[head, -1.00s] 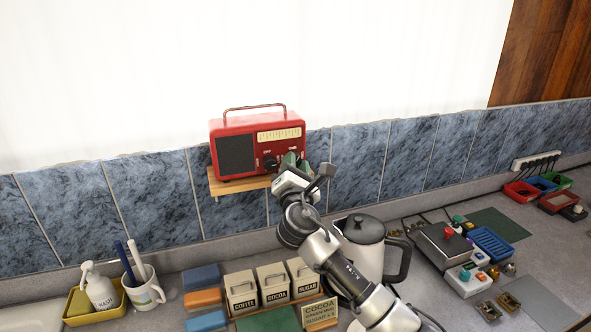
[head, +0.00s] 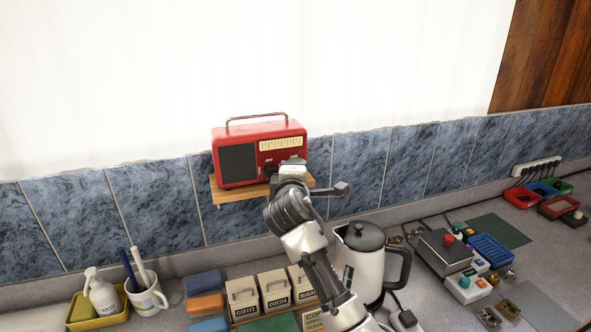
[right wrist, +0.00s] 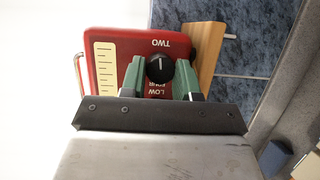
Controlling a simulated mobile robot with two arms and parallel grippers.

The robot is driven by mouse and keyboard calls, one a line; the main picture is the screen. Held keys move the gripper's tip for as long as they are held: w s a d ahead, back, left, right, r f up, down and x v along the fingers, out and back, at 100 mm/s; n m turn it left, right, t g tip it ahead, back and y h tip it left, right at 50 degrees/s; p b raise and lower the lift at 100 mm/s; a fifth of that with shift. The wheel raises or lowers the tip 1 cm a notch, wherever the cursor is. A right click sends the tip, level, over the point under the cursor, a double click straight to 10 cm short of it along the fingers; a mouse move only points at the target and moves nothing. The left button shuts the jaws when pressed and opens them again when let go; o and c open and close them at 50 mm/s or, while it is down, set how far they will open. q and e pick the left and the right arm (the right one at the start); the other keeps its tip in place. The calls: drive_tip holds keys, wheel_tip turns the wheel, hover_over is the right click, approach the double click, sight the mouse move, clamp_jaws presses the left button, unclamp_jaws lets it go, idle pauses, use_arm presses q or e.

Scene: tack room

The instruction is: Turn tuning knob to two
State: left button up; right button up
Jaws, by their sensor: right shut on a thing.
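The red radio (head: 285,130) stands on a small wooden shelf (head: 240,193) against the blue tiles. In the right wrist view its front (right wrist: 110,50) shows a cream dial scale and lettering, including TWO and LOW. The black tuning knob (right wrist: 160,69) lies between the green fingers of my right gripper (right wrist: 159,82), which is shut on it. The knob's white line points roughly toward the TWO side; its exact alignment is hard to tell. In the head view my right gripper (head: 291,165) covers the radio's lower right front. My left gripper is not in view.
A kettle (head: 362,255) stands close to the right of my right arm. Coffee, cocoa and sugar tins (head: 274,286) stand below the shelf. A mug (head: 146,292) and yellow tray (head: 100,322) are at left; switch boxes (head: 445,250) and small bins are at right.

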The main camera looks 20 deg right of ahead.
drive_tip(key=shift+m+g, duration=0.3)
drive_tip(key=shift+m, duration=0.3)
drive_tip(key=shift+p, duration=0.3)
drive_tip(key=o, duration=0.9)
drive_tip(key=b+v, duration=0.4)
drive_tip(key=v, duration=0.6)
drive_tip(key=shift+s, duration=0.45)
